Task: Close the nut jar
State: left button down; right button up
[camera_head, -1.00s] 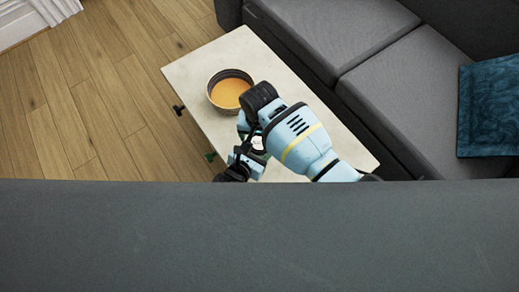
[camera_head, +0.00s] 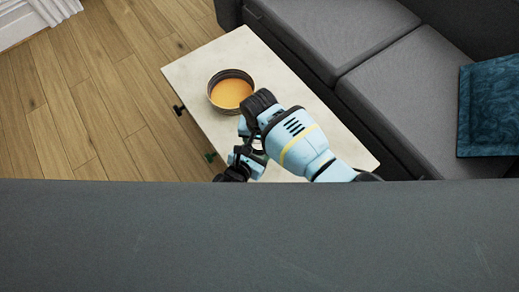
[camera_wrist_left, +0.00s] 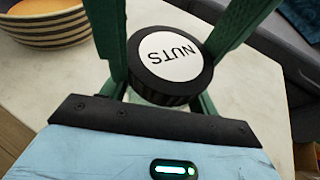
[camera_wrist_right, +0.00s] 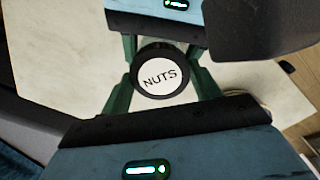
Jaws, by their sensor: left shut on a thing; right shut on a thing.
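The nut jar's round lid (camera_wrist_left: 172,60), black-rimmed with a white face reading NUTS, shows in the left wrist view, and the lid (camera_wrist_right: 160,75) also shows in the right wrist view. I cannot tell which fingers press on the lid and which on the body.
A striped bowl (camera_head: 231,90) with an orange inside stands on the pale table (camera_head: 195,72), beyond the grippers. A grey sofa (camera_head: 365,65) with a teal cushion (camera_head: 490,105) borders the table on the right. A grey surface (camera_head: 260,235) fills the foreground. Wooden floor lies left.

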jog(key=o, duration=1.2)
jog(key=shift+c, duration=0.2)
notch_tip(320, 180, up, 12)
pick_arm(q)
jog(key=shift+c, duration=1.5)
grip_release()
jog(key=shift+s+a, duration=0.1)
jog(key=p+v, duration=0.2)
jog(key=v, duration=0.4)
jog(key=shift+r, duration=0.15)
jog(key=shift+s+a+r, duration=0.2)
jog(key=shift+s+a, duration=0.15)
jog(key=shift+s, duration=0.25)
pick_arm(e)
jog(key=r, duration=0.3)
jog(key=shift+w+r, duration=0.25)
jog(key=shift+w, duration=0.15)
